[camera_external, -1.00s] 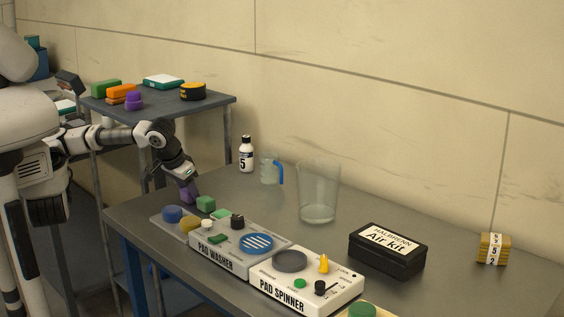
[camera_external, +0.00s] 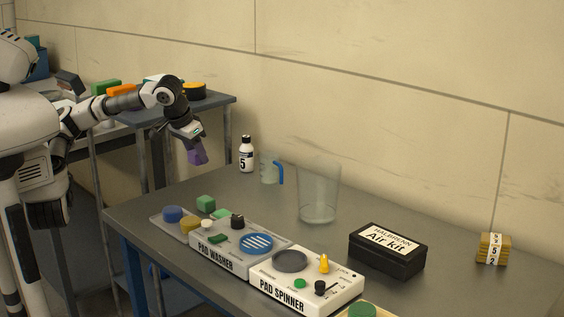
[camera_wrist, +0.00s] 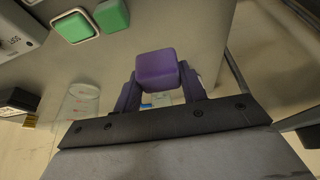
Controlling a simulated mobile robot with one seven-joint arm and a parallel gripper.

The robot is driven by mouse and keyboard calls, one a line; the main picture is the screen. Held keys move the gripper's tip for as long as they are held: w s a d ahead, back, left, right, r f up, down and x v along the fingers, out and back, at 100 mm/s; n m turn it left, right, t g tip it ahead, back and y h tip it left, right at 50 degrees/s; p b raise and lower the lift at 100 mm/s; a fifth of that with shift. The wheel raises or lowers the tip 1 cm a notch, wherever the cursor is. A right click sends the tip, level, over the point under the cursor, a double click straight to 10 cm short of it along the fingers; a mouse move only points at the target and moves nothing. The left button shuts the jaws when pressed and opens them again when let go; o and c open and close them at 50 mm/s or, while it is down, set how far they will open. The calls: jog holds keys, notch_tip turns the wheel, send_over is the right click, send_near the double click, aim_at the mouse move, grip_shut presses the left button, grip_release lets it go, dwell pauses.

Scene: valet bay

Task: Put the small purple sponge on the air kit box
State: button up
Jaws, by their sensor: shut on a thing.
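The small purple sponge (camera_external: 197,157) is held in my gripper (camera_external: 193,147), which is shut on it, in the air above the far left part of the workbench. In the wrist view the purple sponge (camera_wrist: 157,68) sits between the two fingers of my gripper (camera_wrist: 160,92). The black air kit box (camera_external: 387,252) with a white label on its lid stands on the right half of the bench, well apart from my gripper. Its lid top is bare apart from the label.
A pad washer (camera_external: 238,251) and a pad spinner (camera_external: 304,281) stand along the front edge. A clear bucket (camera_external: 319,190), a blue-handled jug (camera_external: 270,170) and a bottle (camera_external: 246,155) stand towards the back. A green block (camera_external: 206,203) is near the left end. Bench between bucket and box is clear.

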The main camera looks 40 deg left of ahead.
jog(key=w+d+r+m+p, duration=0.2)
jog(key=w+d+r, duration=0.4)
jog(key=w+d, duration=0.3)
notch_tip(320, 180, up, 9)
jog(key=m+g+h+p, duration=0.1)
jog(key=m+h+p, duration=0.2)
jog(key=m+p, duration=0.45)
send_over(366, 236)
jog(key=a, duration=0.1)
jog(key=shift+n, duration=0.45)
jog(key=f, duration=0.6)
jog(key=f+p, duration=0.1)
jog(key=f, duration=0.6)
jog(key=s+f+p, duration=0.1)
jog(key=f, duration=0.6)
jog(key=shift+f, duration=0.1)
jog(key=shift+f, duration=0.1)
jog(key=o, duration=0.9)
jog(key=shift+o, duration=0.2)
